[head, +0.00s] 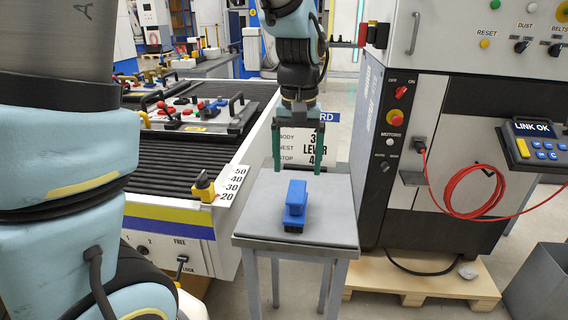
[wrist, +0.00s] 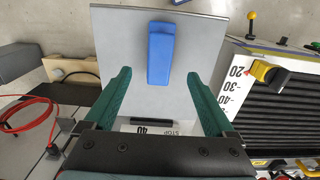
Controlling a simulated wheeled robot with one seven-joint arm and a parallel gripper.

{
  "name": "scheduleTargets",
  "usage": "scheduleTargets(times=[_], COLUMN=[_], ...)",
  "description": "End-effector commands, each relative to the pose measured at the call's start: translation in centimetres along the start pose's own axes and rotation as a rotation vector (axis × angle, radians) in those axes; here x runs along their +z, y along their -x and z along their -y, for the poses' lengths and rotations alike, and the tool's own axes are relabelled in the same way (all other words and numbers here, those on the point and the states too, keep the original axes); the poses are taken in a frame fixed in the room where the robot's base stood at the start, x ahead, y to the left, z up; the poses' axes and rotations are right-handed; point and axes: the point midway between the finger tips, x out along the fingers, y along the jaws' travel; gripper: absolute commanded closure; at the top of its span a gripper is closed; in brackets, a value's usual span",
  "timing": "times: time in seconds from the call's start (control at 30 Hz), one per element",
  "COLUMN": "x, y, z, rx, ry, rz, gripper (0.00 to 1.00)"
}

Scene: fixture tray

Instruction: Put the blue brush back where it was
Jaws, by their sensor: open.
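The blue brush (head: 295,204) lies on the grey top of a small table (head: 330,225), with dark bristles showing at its lower front edge. It also shows in the wrist view (wrist: 160,53), upper middle, ahead of the fingertips. My gripper (head: 298,195) is open and empty, with green fingers pointing down. In the head view the fingers hang above the table around the far end of the brush. In the wrist view the fingers (wrist: 160,78) are wide apart, one to each side of the brush's line. Neither finger is seen touching it.
A ribbed conveyor (head: 160,160) with a fixture tray (head: 205,118) stands left. A grey cabinet with a red cable (head: 450,190) stands right.

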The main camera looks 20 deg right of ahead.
Motion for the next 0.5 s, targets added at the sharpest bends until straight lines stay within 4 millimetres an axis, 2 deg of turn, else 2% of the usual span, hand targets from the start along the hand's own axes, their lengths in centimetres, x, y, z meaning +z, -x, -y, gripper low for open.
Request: scheduleTargets(times=[0.17,0.27,0.37,0.5], x=[0.0,0.0,0.3,2.1], y=[0.2,-0.1,-0.7,-2.0], z=[0.2,1.8,5.5,12.5], rx=[0.0,0.002,0.007,0.01], ry=[0.002,0.023,0.072,0.166], rz=[0.0,-0.005,-0.021,-0.057], gripper=[0.11,0.11,0.11,0.11])
